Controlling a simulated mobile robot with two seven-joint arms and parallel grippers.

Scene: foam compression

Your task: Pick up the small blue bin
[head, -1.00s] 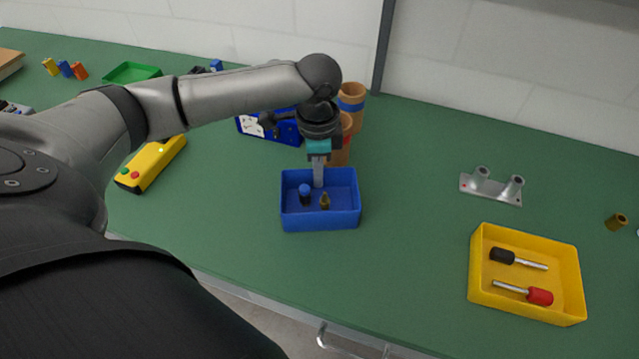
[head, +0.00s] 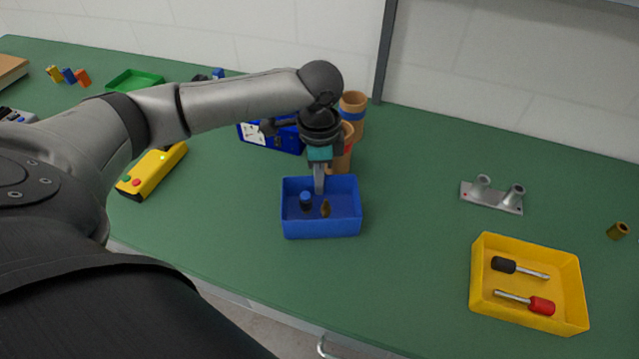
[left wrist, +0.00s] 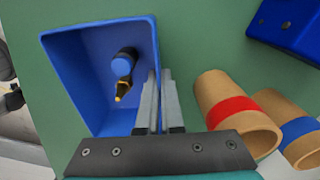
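The small blue bin (head: 322,222) stands at the middle of the green table. It holds a small blue-capped item (head: 306,200) and a small brass-coloured pointed item (head: 325,208). My left gripper (head: 319,188) points down at the bin's back wall. In the left wrist view, the fingers (left wrist: 160,80) are close together, one on each side of the wall of the bin (left wrist: 85,60), and look shut on it. I cannot tell any gap under the bin. My right gripper is in neither view.
Tan cups with red and blue bands (left wrist: 235,110) stand close beside the gripper. A larger blue box (head: 275,138) is behind. A yellow bin (head: 483,302) with two screwdrivers and a metal bracket (head: 492,198) are at right. The table right of the blue bin is clear.

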